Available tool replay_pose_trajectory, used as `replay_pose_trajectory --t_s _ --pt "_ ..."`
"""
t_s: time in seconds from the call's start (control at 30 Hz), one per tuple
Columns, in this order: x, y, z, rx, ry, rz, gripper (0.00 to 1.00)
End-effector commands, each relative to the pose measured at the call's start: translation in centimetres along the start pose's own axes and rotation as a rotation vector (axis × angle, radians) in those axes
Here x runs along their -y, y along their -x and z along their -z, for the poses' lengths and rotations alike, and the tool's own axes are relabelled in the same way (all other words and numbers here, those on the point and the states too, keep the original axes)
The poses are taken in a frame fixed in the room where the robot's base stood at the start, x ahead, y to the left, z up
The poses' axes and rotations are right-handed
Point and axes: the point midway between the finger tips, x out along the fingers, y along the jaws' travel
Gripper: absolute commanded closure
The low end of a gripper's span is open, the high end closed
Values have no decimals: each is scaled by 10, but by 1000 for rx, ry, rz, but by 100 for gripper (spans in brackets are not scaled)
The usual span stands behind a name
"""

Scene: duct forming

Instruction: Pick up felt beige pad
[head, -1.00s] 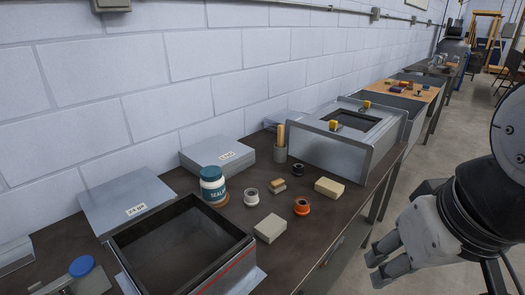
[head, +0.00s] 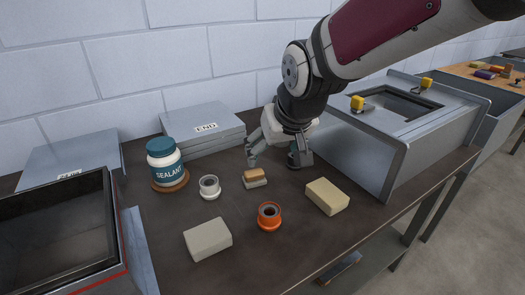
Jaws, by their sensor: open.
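Two pale blocks lie on the dark bench: a yellowish beige one (head: 327,197) at right and a greyer beige one (head: 208,240) at the front. A smaller block (head: 255,178) with a tan top and grey base sits between and behind them. I cannot tell from texture which is felt. My gripper (head: 275,160) is open and empty, fingers pointing down, just behind the small tan-topped block. It is apart from both larger blocks, back and left of the yellowish one. It hides the cup of wooden handles and most of the black roll behind it.
An orange roll (head: 269,217) stands between the pale blocks. A white roll (head: 209,187) and a sealant jar (head: 165,163) stand at left. A metal duct box (head: 395,150) is close right of my gripper. An open dark box (head: 60,225) fills the front left.

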Motion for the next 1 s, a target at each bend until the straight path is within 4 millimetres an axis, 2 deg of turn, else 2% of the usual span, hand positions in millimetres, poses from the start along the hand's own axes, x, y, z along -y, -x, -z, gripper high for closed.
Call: replay_pose_trajectory --t_s 0.03,0.13,0.27,0.6,0.87,1.0 --pt "8 -14 3 -4 16 3 26" --pt "16 -27 8 -14 30 5 26" --pt "17 -43 10 -17 32 5 26" --pt "17 -102 11 -16 32 4 26" --pt "17 -116 12 -18 32 5 26" --pt "16 -131 11 -16 32 4 26"
